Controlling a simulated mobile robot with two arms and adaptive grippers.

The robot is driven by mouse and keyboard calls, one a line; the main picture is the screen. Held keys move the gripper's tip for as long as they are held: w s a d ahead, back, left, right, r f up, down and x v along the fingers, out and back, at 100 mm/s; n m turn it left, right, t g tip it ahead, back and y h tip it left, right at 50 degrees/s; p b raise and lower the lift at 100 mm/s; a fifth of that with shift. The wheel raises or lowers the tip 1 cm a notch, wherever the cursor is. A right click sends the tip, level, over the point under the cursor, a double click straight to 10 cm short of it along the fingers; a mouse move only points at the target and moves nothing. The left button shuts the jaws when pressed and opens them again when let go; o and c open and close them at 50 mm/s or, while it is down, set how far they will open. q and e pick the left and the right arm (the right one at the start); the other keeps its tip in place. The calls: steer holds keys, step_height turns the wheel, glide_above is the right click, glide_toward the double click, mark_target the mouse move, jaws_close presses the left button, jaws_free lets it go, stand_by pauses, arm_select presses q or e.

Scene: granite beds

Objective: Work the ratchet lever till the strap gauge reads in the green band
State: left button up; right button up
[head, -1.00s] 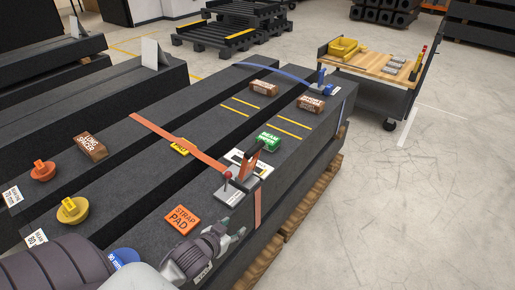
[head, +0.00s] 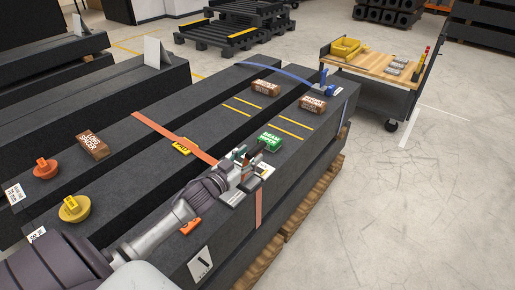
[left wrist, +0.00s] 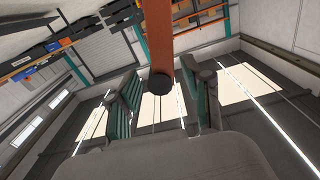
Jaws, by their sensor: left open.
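The orange strap (head: 160,130) runs across the granite beams to the ratchet, and its tail (head: 258,205) hangs down the near beam's side. My left gripper (head: 246,168) is at the ratchet and hides most of it. In the left wrist view the orange lever (left wrist: 158,28) comes down from the top, its dark round end (left wrist: 160,83) seen between the two teal-padded fingers (left wrist: 160,103). The fingers are open, with gaps beside the lever; I cannot tell whether they touch it. The gauge reading is too small and covered to read. My right gripper is not in view.
A green block (head: 270,142) sits just beyond the ratchet. A cart (head: 375,100) stands at the right back. The right floor is clear.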

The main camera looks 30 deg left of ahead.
mark_target(257, 149)
arm_select(q)
steer(key=shift+w+d, duration=0.15)
steer(key=shift+w, duration=2.05)
steer(key=shift+c, duration=0.2)
jaws_close()
